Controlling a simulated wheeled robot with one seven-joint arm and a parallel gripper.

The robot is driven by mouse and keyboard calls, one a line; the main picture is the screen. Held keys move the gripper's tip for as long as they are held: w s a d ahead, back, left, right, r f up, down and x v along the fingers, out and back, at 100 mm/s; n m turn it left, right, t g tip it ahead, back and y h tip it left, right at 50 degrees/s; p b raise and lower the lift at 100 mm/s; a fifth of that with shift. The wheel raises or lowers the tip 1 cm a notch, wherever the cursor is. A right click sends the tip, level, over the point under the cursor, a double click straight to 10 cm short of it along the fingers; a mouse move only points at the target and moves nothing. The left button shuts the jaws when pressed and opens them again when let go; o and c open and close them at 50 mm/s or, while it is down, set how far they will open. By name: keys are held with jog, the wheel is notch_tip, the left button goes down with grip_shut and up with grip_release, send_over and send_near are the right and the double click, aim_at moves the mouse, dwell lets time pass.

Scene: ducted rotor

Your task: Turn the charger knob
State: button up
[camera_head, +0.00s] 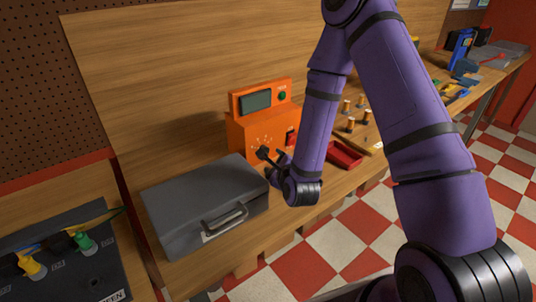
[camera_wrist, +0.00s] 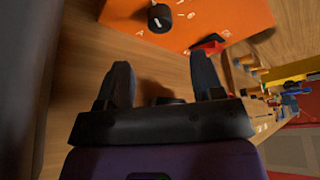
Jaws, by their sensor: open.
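The charger (camera_head: 250,128) is an orange box with a grey display and a green button on its upper part. It stands on the wooden bench against the back panel. Its round black knob (camera_head: 263,152) sits on the front face among white dial marks. In the wrist view the knob (camera_wrist: 160,18) shows at the top, with a white pointer line. My gripper (camera_head: 277,164) is close in front of the charger's face. In the wrist view my gripper (camera_wrist: 162,75) is open and empty, with the knob beyond the fingertips and apart from them.
A grey metal case (camera_head: 205,205) with a handle stands close to the left of my gripper. A red switch (camera_head: 291,137) is on the charger's right side. A red tray (camera_head: 345,155) and several wooden spools are farther right. A dark panel with coloured plugs is at lower left.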

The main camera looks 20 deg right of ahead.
jog(key=x, duration=0.7)
jog(key=shift+w, duration=0.25)
jog(key=c, duration=0.9)
